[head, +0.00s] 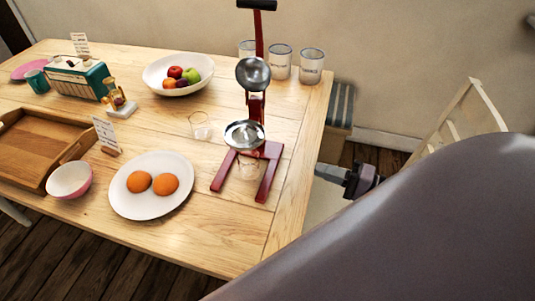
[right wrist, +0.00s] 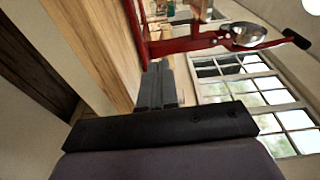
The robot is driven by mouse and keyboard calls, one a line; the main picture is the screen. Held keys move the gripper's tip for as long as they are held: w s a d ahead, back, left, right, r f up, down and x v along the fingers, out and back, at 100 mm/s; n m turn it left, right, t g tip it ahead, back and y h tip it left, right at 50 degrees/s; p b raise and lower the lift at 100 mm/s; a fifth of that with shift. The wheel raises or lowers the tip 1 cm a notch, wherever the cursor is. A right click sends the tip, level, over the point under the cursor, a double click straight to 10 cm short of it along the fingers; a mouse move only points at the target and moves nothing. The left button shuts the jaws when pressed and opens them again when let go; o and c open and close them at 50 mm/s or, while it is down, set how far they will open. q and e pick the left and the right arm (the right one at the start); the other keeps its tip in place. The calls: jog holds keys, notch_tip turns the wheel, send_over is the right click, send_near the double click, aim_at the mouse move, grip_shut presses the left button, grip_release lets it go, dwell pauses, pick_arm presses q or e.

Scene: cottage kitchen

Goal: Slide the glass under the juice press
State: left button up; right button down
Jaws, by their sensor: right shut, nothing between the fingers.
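The red juice press (head: 257,120) stands near the table's right edge, with a metal cone above a metal strainer bowl and splayed red legs. Another clear glass (head: 200,128) stands left of the press. My right gripper (head: 320,170) is right of the press, beside the table's right edge, shut and empty, apart from the press and glasses. The right wrist view shows its dark fingers (right wrist: 157,82) together, with the red press (right wrist: 190,43) beyond them. My left gripper is not in view.
A white plate (head: 120,202) with two oranges lies left of the press. A fruit bowl (head: 150,84) and several canisters (head: 311,66) stand behind. The table's front right is clear.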

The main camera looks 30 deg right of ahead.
aim_at(266, 173)
jog(key=x, duration=0.7)
jog(key=r+x, duration=0.1)
jog(key=x, duration=0.2)
jog(key=shift+w, duration=0.25)
jog(key=shift+w+a, duration=0.15)
jog(key=shift+a, duration=1.05)
jog(key=shift+w+a+f, duration=0.1)
jog(key=shift+w+a, duration=0.05)
jog(key=shift+a, duration=0.5)
jog(key=shift+p, duration=0.35)
jog(key=shift+w+a+p, duration=0.2)
jog(key=shift+a+p, duration=0.2)
jog(key=shift+a, duration=0.5)
